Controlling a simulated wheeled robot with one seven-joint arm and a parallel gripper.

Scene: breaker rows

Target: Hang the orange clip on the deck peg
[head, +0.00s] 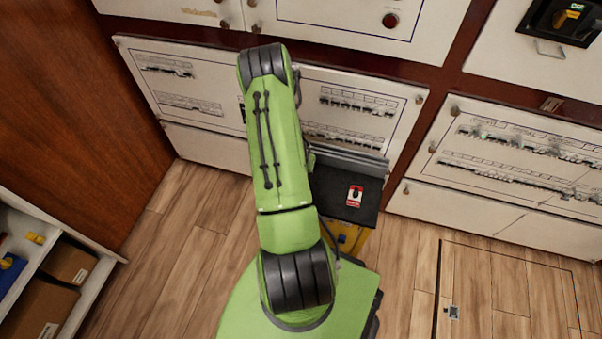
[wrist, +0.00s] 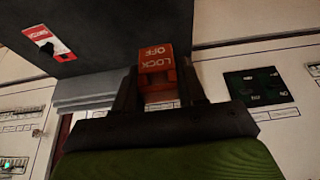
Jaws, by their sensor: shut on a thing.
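My gripper (wrist: 160,88) is shut on the orange clip (wrist: 157,60), which reads LOCK OFF, in the wrist view. The clip sits between the two dark fingers. In the head view my green arm hides the gripper and the clip. The dark deck (head: 332,190) is right of my arm in the head view; it also shows at the upper left of the wrist view (wrist: 110,25), apart from the clip. A red and white label (head: 355,196) lies on it, with a small dark shape on it (wrist: 47,48). I cannot tell whether that shape is the peg.
White panels with breaker rows (head: 355,103) stand behind the deck, and another (head: 520,160) is at the right. A shelf with boxes (head: 72,262) is at the lower left. Wooden floor (head: 400,270) is open at the lower right.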

